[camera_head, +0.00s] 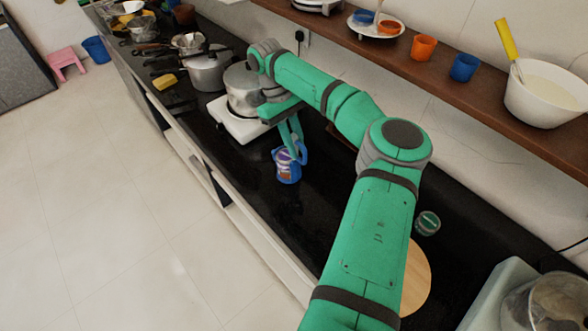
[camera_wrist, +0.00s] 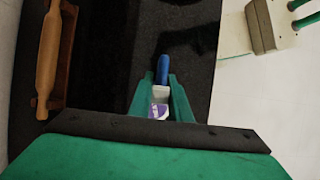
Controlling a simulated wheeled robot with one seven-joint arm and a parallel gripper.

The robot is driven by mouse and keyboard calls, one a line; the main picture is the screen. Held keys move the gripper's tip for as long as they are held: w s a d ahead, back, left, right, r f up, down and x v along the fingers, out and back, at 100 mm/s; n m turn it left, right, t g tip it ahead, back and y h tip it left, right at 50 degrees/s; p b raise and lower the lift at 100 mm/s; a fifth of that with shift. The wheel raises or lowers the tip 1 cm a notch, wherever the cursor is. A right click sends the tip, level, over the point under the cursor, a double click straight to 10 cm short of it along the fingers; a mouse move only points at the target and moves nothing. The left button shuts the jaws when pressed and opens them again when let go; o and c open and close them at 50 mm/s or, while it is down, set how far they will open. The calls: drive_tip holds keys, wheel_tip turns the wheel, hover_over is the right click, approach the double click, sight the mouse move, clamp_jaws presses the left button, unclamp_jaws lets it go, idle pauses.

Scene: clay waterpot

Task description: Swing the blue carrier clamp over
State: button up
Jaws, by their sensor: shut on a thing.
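The blue carrier clamp (camera_head: 288,174) is a blue jug-like holder with a side handle and a purple-and-white packet in it. In the head view it is upright at the black counter; I cannot tell whether it touches the surface. My gripper (camera_head: 294,142) points down at it and is shut on it. In the wrist view my gripper (camera_wrist: 161,82) has its two green fingers on either side of the clamp, whose blue part (camera_wrist: 162,68) shows beyond the tips. The packet (camera_wrist: 160,107) shows between the fingers. The exact contact is partly hidden.
A white stove (camera_head: 232,124) with a steel pot (camera_head: 240,92) stands close behind the clamp. A rolling pin (camera_wrist: 48,60) lies on a wooden stand. A round wooden board (camera_head: 418,278) and a green-lidded jar (camera_head: 428,223) are nearer. A wooden shelf (camera_head: 440,88) runs above.

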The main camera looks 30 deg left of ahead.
drive_tip(key=shift+w+a+h, duration=0.1)
drive_tip(key=shift+a+h, duration=0.2)
drive_tip(key=shift+h, duration=0.1)
drive_tip(key=shift+w+a+f+g+h, duration=0.1)
drive_tip(key=shift+a+g+h, duration=0.05)
drive_tip(key=shift+a+h, duration=0.15)
drive_tip(key=shift+w+a+f+g+h, duration=0.1)
drive_tip(key=shift+a+g+h, duration=0.05)
drive_tip(key=shift+h, duration=0.25)
drive_tip(key=shift+w+a+f+g+h, duration=0.15)
drive_tip(key=shift+a+g+h, duration=0.25)
drive_tip(key=shift+h, duration=0.3)
